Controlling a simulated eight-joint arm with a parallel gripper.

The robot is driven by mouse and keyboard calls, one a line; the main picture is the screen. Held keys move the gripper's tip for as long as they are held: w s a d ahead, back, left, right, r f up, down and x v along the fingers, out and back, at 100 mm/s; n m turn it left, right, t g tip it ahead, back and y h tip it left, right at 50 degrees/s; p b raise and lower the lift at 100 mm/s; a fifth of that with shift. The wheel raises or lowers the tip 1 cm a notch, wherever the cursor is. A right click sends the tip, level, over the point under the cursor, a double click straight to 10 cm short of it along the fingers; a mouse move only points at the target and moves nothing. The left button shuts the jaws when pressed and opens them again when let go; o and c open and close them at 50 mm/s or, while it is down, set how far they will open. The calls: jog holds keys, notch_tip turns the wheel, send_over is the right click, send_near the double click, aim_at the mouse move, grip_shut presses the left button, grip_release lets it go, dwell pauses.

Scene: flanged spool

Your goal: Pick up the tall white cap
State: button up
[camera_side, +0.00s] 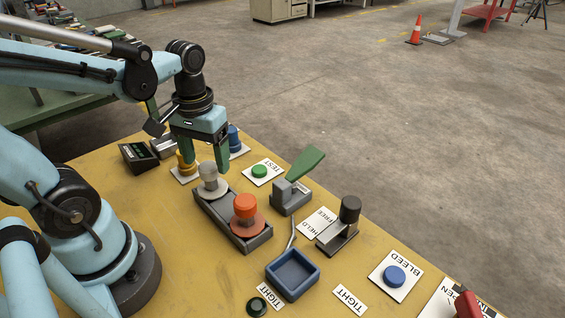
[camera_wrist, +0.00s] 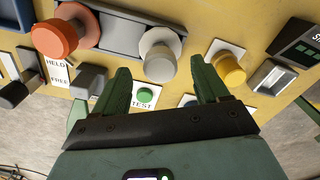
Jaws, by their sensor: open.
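The tall white cap (camera_side: 208,170) stands upright on a pale round flange at the far end of a dark grey tray (camera_side: 217,219). An orange cap (camera_side: 245,206) on a wider flange stands at the tray's near end. My gripper (camera_side: 203,160) is open and points down, close above and beside the white cap. In the wrist view the white cap (camera_wrist: 158,62) appears in line with the gap between my two green fingers (camera_wrist: 163,72), and nothing is held. I cannot tell whether the fingertips reach below its top.
A yellow knob (camera_side: 185,163) and a blue knob (camera_side: 235,140) stand near my fingers. A green TEST button (camera_side: 260,171) and a green-handled lever (camera_side: 300,172) lie to the right. A blue square tray (camera_side: 292,274) sits nearer the front.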

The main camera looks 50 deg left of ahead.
aim_at(207, 166)
jog(key=shift+f, duration=2.5)
jog(key=shift+c, duration=0.3)
grip_shut()
